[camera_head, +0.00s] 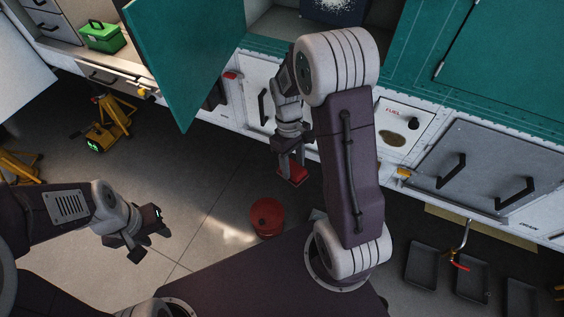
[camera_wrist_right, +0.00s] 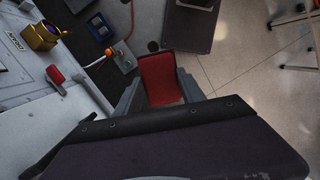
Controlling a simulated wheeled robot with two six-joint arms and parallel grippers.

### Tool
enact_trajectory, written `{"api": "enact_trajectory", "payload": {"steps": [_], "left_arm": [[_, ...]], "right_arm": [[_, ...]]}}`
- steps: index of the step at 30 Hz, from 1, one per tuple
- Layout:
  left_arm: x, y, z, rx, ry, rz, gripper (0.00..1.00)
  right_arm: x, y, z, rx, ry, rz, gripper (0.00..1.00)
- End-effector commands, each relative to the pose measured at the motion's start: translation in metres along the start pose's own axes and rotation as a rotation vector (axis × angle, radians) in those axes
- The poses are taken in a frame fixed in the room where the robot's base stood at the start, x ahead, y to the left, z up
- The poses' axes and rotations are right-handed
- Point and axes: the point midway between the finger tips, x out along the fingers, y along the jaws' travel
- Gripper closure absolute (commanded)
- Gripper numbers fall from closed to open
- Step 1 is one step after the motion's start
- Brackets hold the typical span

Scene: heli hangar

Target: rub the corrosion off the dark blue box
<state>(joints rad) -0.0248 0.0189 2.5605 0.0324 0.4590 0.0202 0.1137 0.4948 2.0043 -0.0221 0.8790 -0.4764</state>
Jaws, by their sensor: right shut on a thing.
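The dark blue box (camera_head: 335,10) sits in the open bay at the top of the head view, cut off by the frame edge. A white speckled patch of corrosion (camera_head: 340,3) shows on it. My right gripper (camera_head: 291,162) points down in front of the helicopter's side, below and apart from the box. It is shut on a red pad (camera_head: 294,176); the pad also shows between the fingers in the right wrist view (camera_wrist_right: 160,78). My left gripper (camera_head: 152,240) is open and empty over the floor at lower left.
A teal door (camera_head: 185,55) hangs open left of the bay. A red bucket (camera_head: 267,217) stands on the floor. Dark trays (camera_head: 422,265) lie at lower right, a yellow jack (camera_head: 108,125) at left. A green toolbox (camera_head: 102,36) sits at upper left. Open floor lies between.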

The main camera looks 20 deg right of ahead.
Motion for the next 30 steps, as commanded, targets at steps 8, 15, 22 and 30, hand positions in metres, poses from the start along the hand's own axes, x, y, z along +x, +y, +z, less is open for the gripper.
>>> {"api": "enact_trajectory", "payload": {"steps": [8,15,22,30], "left_arm": [[-0.036,0.001,-0.004,0.000,0.001,0.000,0.64],[-0.060,0.001,-0.006,0.000,0.001,0.000,0.64],[-0.079,0.002,-0.008,0.000,0.001,0.000,0.64],[-0.105,0.002,-0.011,0.000,0.001,0.000,0.64]], "right_arm": [[-0.063,0.056,0.051,-0.698,-0.373,0.016,0.86],[-0.142,0.102,0.060,-1.265,-0.886,0.219,0.86],[-0.217,0.123,0.042,-1.546,-1.287,0.541,0.86],[-0.317,0.115,-0.004,-1.673,-1.642,1.043,0.86]]}}
